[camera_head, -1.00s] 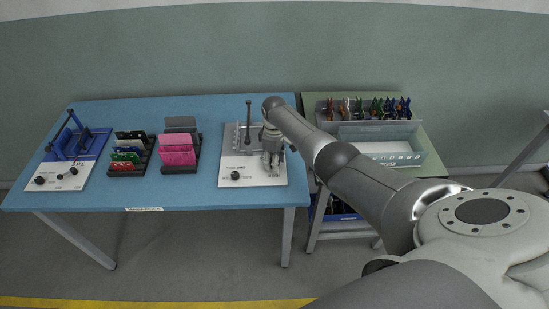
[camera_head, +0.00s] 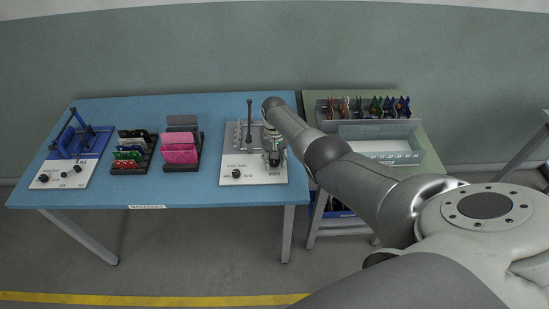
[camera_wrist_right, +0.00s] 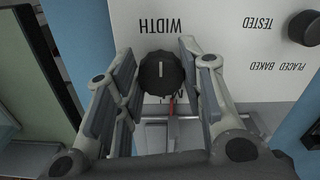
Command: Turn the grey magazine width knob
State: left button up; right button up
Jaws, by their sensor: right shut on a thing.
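The width knob (camera_wrist_right: 160,75) is a dark grey, ridged dial with a white mark pointing down in the right wrist view, beside the printed word WIDTH on a white panel (camera_wrist_right: 215,75). My right gripper (camera_wrist_right: 159,68) has one finger on each side of the knob and is shut on it. In the head view my right gripper (camera_head: 275,157) is over the right part of the white-based fixture (camera_head: 228,160) and hides the knob there. My left gripper is not in view.
Another black knob (camera_head: 236,174) is on the same panel; it also shows in the wrist view (camera_wrist_right: 304,28). A dark upright lever (camera_head: 249,112) stands behind. Pink boards (camera_head: 180,150) in a rack and a blue fixture (camera_head: 82,142) are to the left. A grey bin (camera_head: 425,145) is right.

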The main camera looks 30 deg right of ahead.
jog(key=m, duration=0.4)
jog(key=shift+m, duration=0.4)
jog(key=m, duration=0.4)
jog(key=shift+w+a, duration=0.1)
jog(key=m, duration=0.5)
jog(key=shift+w, duration=0.1)
jog(key=shift+w+m, duration=0.1)
jog(key=shift+m, duration=2)
jog(key=o, duration=1)
jog(key=shift+r, duration=0.2)
